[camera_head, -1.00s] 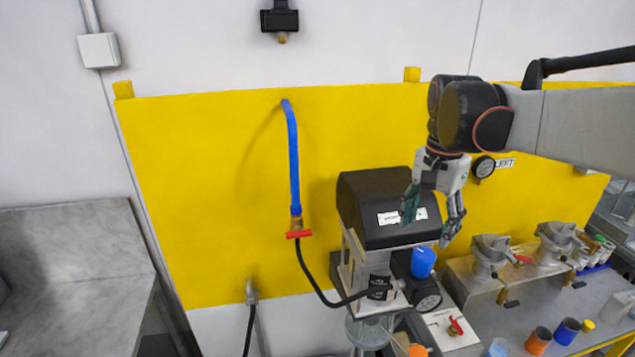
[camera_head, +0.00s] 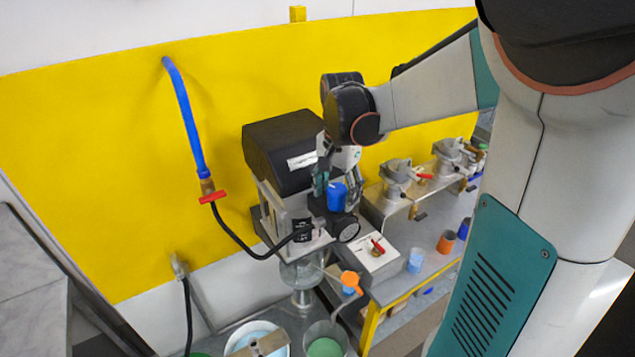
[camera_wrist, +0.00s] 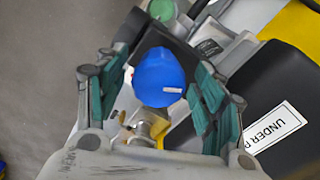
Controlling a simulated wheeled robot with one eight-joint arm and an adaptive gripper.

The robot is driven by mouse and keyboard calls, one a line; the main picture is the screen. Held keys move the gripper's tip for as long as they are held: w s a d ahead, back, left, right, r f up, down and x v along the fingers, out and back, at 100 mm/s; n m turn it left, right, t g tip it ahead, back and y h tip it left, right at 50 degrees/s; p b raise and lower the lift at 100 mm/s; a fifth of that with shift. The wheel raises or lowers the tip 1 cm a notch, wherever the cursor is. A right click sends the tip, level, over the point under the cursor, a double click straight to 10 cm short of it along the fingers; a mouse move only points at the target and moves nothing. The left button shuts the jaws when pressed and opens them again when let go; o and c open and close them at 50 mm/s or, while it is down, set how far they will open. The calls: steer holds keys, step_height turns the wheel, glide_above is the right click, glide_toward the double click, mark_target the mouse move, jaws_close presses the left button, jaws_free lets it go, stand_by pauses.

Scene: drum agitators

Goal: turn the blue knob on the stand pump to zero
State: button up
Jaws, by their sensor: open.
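The blue knob (camera_head: 337,196) is on the right side of the stand pump, below its black housing (camera_head: 285,150). In the wrist view the blue knob (camera_wrist: 159,77) has a small pale mark on its face and lies between the fingers. My gripper (camera_head: 338,190) points down at the knob and is open, with a finger on each side of it. In the wrist view my gripper (camera_wrist: 150,95) has its teal finger pads left and right of the knob, with a visible gap on the left. I cannot tell whether the right pad touches.
A blue hose (camera_head: 184,115) with a red valve handle (camera_head: 213,196) hangs at the left. Cups (camera_head: 446,241) and metal clamp fixtures (camera_head: 397,178) stand on the bench at the right. The yellow wall panel is close behind.

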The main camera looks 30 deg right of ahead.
steer(key=shift+f, duration=0.75)
steer(key=shift+s, duration=0.1)
steer(key=shift+c, duration=0.6)
steer(key=c, duration=1)
steer(key=shift+n, duration=0.3)
steer(key=n+b, duration=0.2)
steer(key=n, duration=0.2)
steer(key=n+b, duration=0.1)
steer(key=n, duration=0.3)
steer(key=shift+n+b, duration=0.3)
steer(key=shift+n, duration=0.1)
steer(key=n+b, duration=0.1)
steer(key=n, duration=0.3)
steer(key=shift+n, duration=0.3)
steer(key=shift+n+b, duration=0.4)
steer(key=shift+n, duration=1.6)
